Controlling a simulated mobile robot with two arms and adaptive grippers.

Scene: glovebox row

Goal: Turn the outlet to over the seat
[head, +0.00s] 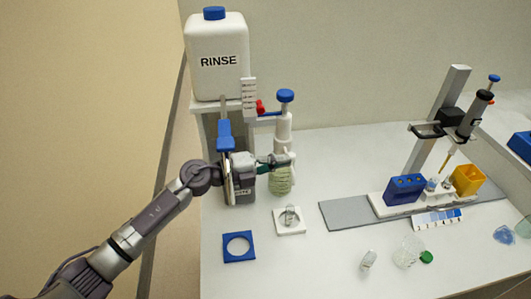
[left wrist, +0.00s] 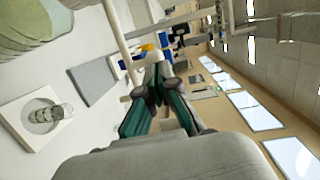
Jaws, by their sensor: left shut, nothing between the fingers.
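A white dispenser with a blue knob (head: 285,96) stands in front of the RINSE bottle, above a pale green ribbed vessel (head: 280,182). A thin white tube (left wrist: 118,36), which looks like the outlet, crosses the left wrist view ahead of my fingers; its open end is unclear. My left gripper (head: 284,161) is shut and empty beside the dispenser's lower part; its teal fingers show in the left wrist view (left wrist: 157,80). Contact with the tube cannot be told. A white square seat (head: 280,230) holds a small clear vial (head: 290,216), also in the left wrist view (left wrist: 47,114). My right gripper is not in view.
The RINSE bottle (head: 216,80) stands on a raised shelf behind my arm. A blue square with a round hole (head: 238,258) lies left of the seat. A grey board (head: 343,214) with a blue rack (head: 405,188) and pipette stand is right. Loose glassware (head: 408,250) lies front right.

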